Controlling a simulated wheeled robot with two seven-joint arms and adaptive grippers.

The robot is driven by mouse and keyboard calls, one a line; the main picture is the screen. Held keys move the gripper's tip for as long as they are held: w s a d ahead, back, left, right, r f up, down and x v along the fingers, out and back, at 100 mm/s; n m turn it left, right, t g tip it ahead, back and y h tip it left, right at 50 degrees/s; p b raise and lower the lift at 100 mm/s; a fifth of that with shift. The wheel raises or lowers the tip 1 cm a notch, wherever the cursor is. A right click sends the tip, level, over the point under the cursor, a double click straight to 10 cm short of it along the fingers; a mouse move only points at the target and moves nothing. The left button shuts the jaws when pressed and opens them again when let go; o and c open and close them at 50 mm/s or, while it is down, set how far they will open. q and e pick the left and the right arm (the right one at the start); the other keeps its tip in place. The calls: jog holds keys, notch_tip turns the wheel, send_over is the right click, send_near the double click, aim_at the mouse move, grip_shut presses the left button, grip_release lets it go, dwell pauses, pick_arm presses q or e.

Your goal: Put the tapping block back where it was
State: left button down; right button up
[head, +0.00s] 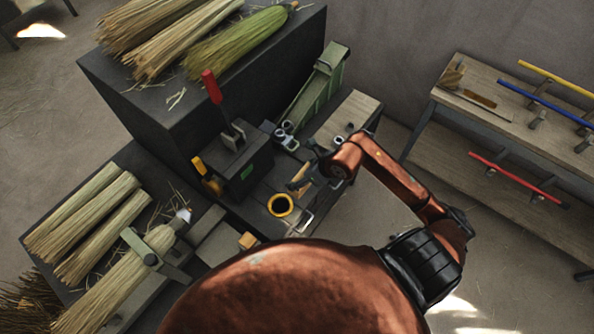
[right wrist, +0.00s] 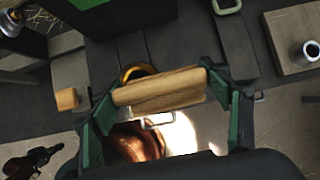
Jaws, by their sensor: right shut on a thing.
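The tapping block, a pale wooden bar (right wrist: 158,90), lies crosswise between the fingers of my right gripper (right wrist: 163,95) in the right wrist view. The green-sided fingers are shut on its two ends. In the head view my right gripper (head: 310,172) is over the dark bench, with part of the wooden block (head: 299,175) showing below it. The block appears held above the bench, near a yellow-rimmed ring (head: 280,205); the exact gap is unclear.
A small wooden cube (head: 248,240) sits on the bench's front. A machine with a red lever (head: 212,87) stands left of the gripper. A clamped broom (head: 115,282) lies at lower left. A rack with coloured handles (head: 545,120) stands at right.

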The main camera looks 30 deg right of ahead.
jog(key=shift+w+d+f+p, duration=0.2)
jog(key=shift+w+d+f, duration=0.35)
jog(key=shift+w+f, duration=1)
jog(key=shift+w+d+f+p, duration=0.2)
jog(key=shift+w+d+f, duration=0.35)
jog(key=shift+w+f, duration=1.05)
jog(key=shift+w+d+f+p, duration=0.2)
jog(key=shift+w+d+f, duration=0.55)
jog(key=shift+f, duration=1.4)
jog(key=o, duration=1.7)
jog(key=shift+w+a, duration=0.1)
jog(key=shift+a, duration=0.1)
jog(key=v, duration=1.2)
jog(key=shift+b, duration=0.45)
